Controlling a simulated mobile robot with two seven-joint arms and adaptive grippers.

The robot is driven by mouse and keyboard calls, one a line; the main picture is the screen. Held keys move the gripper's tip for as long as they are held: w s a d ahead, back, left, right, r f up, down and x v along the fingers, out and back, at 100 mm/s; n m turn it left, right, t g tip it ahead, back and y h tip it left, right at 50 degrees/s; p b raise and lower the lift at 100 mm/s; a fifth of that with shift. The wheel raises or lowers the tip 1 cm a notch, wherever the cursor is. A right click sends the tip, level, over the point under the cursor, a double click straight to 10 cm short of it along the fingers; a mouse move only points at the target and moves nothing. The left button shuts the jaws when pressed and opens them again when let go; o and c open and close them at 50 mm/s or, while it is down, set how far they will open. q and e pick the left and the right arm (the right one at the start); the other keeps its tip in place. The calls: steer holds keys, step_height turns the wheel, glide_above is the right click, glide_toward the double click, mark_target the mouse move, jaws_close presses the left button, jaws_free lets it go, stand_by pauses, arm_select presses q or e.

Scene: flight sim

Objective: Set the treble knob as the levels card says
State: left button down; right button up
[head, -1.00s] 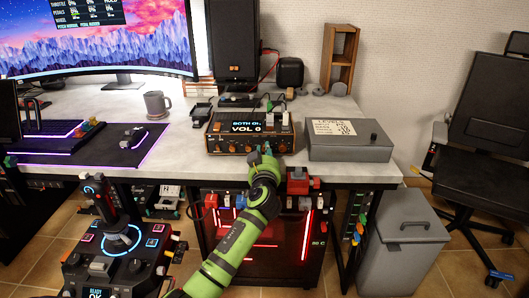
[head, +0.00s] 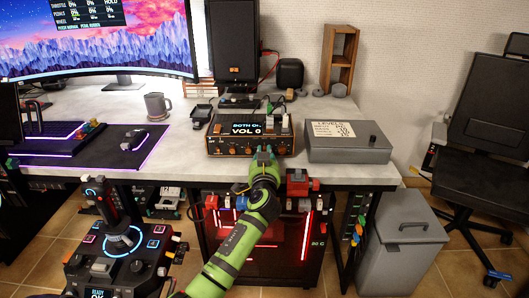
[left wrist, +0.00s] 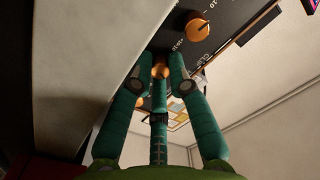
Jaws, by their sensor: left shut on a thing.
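The amplifier (head: 223,128), a black and orange box, stands near the front edge of the desk. Its display (head: 246,129) reads VOL 0 on the lower line. Several orange knobs line its lower front. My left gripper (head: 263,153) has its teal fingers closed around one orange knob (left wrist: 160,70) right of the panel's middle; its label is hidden. Another orange knob (left wrist: 197,26) is free beside it in the left wrist view. The levels card (head: 334,130) lies on a grey box; its numbers are too small to read surely. My right gripper is not seen.
The grey box (head: 350,152) stands close right of the amplifier. A red device (head: 299,184) hangs below the desk edge near my left arm. A mug (head: 157,106) and a mouse mat (head: 105,153) are to the left. A speaker (head: 233,45) stands behind.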

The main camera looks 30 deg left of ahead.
arm_select(q)
steer(key=m+p, duration=0.1)
steer(key=m, duration=0.3)
steer(key=shift+m, duration=0.3)
steer(key=m+p, duration=0.2)
steer(key=m, duration=0.2)
steer(key=shift+m, duration=0.3)
steer(key=shift+m+p, duration=0.3)
steer(key=shift+m, duration=0.4)
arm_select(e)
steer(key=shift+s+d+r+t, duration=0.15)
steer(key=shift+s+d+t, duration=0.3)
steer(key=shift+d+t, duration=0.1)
arm_select(q)
steer(key=c, duration=1.5)
jaws_free()
steer(key=shift+o, duration=0.2)
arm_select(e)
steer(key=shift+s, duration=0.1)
